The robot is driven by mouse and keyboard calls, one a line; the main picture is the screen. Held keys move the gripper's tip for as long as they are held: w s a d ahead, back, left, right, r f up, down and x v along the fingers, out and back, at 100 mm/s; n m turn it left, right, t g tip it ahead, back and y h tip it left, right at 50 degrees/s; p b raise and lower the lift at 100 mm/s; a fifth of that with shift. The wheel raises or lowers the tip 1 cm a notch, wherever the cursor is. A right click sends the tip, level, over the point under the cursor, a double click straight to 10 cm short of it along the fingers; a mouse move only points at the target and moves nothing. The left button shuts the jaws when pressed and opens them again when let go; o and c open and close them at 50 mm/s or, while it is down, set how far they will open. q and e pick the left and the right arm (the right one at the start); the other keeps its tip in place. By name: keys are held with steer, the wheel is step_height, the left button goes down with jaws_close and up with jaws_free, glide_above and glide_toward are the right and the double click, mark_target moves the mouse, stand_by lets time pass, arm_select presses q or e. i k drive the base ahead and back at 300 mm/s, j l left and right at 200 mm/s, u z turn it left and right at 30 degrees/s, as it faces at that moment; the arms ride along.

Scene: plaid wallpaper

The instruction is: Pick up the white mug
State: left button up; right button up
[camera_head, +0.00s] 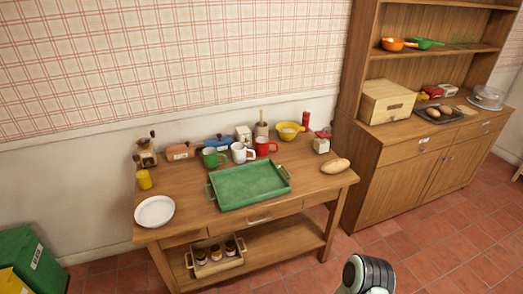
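The white mug (240,154) stands upright on the wooden table (310,186), behind the green tray (232,203). A green mug (212,158) stands to its left and a red mug (265,147) to its right, both close by. A part of my own arm (367,274) shows at the bottom right of centre, well apart from the table top. The fingers of neither gripper can be seen.
A white plate (154,211) and yellow cup (144,179) are on the table's left, a bread loaf (335,166) on its right. A yellow bowl (289,130) stands behind. A tall cabinet (408,150) stands to the right. The tiled floor (440,235) in front is clear.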

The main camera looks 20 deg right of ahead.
mark_target(240, 149)
steer(key=l, duration=0.25)
steer(key=i+l, duration=0.1)
steer(key=l, duration=0.15)
steer(key=i+l+u, duration=0.1)
steer(key=l+u, duration=0.15)
steer(key=l, duration=0.2)
steer(key=l+u, duration=0.3)
steer(key=l, duration=0.15)
